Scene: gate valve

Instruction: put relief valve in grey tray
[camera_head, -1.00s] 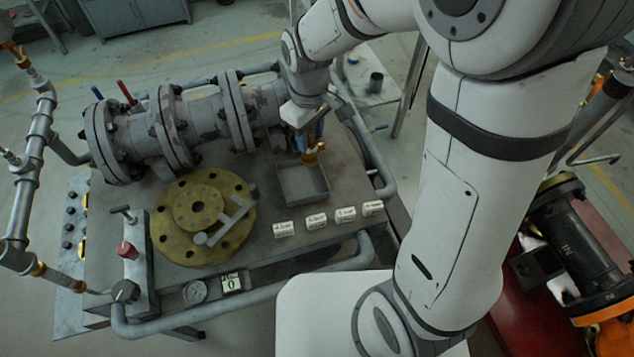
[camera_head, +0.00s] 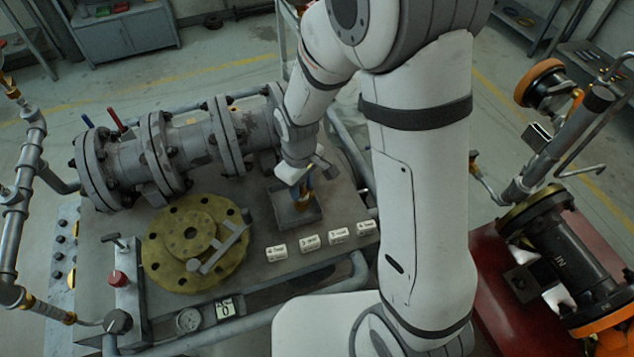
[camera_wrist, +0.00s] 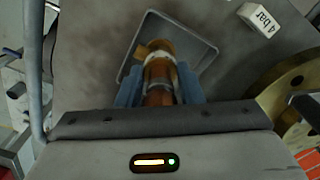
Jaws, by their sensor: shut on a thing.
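The relief valve is a small brass-coloured fitting (camera_wrist: 159,72), seen from above in the wrist view between two blue fingers. My gripper (camera_wrist: 159,92) is shut on it. In the head view the brass valve (camera_head: 303,205) shows below my gripper (camera_head: 304,190), over the grey tray (camera_head: 285,219). The grey tray is a shallow square tray on the bench; its rim also shows in the wrist view (camera_wrist: 207,48) behind the valve. I cannot tell whether the valve touches the tray floor.
White labelled blocks (camera_head: 308,243) stand in a row in front of the tray. A yellow round flange (camera_head: 188,245) with a grey tool on it lies to the left. The large flanged grey pipe valve (camera_head: 185,145) runs behind. A red stand (camera_head: 500,285) is at right.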

